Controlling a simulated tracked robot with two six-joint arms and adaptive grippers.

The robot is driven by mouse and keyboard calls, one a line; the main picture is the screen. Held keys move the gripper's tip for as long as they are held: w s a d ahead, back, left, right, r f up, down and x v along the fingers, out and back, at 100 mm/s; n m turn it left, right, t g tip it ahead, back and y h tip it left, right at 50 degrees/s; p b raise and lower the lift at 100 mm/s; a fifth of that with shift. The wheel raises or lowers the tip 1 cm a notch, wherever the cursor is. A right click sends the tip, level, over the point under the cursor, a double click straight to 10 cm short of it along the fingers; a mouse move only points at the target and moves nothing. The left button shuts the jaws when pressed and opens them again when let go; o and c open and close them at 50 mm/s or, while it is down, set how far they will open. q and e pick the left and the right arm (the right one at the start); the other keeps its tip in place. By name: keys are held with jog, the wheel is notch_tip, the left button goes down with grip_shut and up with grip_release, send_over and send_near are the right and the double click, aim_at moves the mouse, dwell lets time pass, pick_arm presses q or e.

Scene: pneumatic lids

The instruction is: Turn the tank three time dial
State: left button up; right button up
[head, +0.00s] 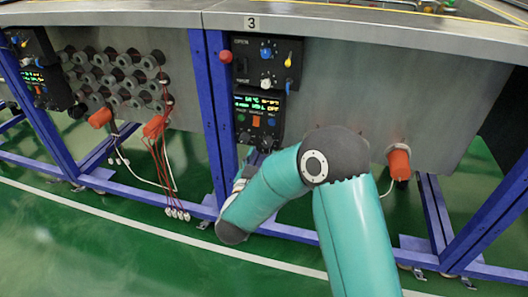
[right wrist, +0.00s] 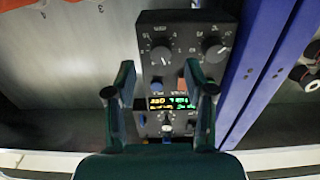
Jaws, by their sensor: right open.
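The tank three control panel is on the tank front, below the "3" sign (head: 251,22) in the head view. Its lower unit has a lit display (head: 256,103) and coloured buttons. In the right wrist view, which appears upside down, two black dials (right wrist: 160,55) (right wrist: 215,49) sit above the buttons and the lit display (right wrist: 169,102). I cannot read which is the time dial. My right gripper (right wrist: 163,92) is open and empty, its fingers in front of the lower unit, apart from the dials. In the head view the gripper (head: 256,156) is at the panel's bottom edge, partly hidden. My left gripper is out of view.
An upper unit with a blue knob (head: 266,53) and yellow switch is above. A red knob (head: 225,57) is on the blue post (head: 210,110) beside the panel. An orange plug (head: 398,160) is on the right. A second panel (head: 45,85) and cabled sockets are on the left.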

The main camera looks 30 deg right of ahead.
aim_at(267, 145)
jog(key=shift+b+x, duration=0.3)
jog(key=shift+x, duration=1.9)
jog(key=shift+c, duration=0.2)
